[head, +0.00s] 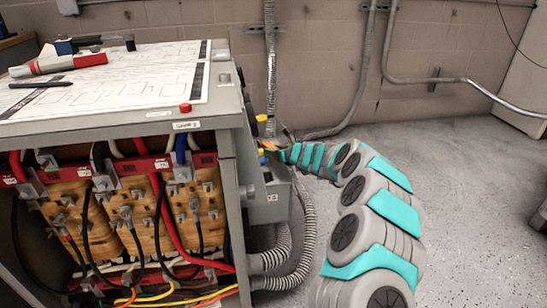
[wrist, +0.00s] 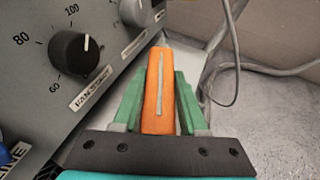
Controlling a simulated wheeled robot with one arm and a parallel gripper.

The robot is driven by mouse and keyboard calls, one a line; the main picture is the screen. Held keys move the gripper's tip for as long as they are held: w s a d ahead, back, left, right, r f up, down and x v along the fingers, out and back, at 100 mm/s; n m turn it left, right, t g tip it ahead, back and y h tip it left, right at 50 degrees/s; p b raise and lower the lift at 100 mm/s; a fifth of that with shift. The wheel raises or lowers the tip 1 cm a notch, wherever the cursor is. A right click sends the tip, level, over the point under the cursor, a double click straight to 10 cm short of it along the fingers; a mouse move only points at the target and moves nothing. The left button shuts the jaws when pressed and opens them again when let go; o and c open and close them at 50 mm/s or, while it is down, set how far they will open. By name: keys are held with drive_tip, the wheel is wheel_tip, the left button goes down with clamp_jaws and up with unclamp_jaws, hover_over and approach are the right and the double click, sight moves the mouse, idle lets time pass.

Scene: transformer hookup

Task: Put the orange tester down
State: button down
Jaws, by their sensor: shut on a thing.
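The orange tester (wrist: 153,112) is a long orange bar with a pale strip along its top, seen in the wrist view between green fingers. My gripper (wrist: 158,95) is shut on it and points it away from the wrist. The tester is close beside the grey control panel face (wrist: 40,95); I cannot tell whether they touch. In the head view my gripper (head: 275,152) is at the right side of the transformer cabinet, small and partly hidden, with a bit of orange (head: 268,144) showing there.
The transformer cabinet (head: 232,140) has an open front with coils and cables. Its top holds a drawing sheet (head: 130,85), a red-and-white tool (head: 58,64) and a black pen (head: 40,84). A dial (wrist: 75,52) juts from the panel. Conduits (head: 303,235) run below. Floor (head: 470,190) at right is clear.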

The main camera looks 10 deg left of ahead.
sight(274, 162)
drive_tip(key=shift+w+a, duration=0.1)
drive_tip(key=shift+w, duration=0.1)
wheel_tip(274, 162, down, 4)
drive_tip(key=shift+r, duration=0.25)
drive_tip(key=shift+f, duration=0.15)
drive_tip(key=shift+f, duration=0.1)
drive_tip(key=shift+c, duration=2.2)
unclamp_jaws()
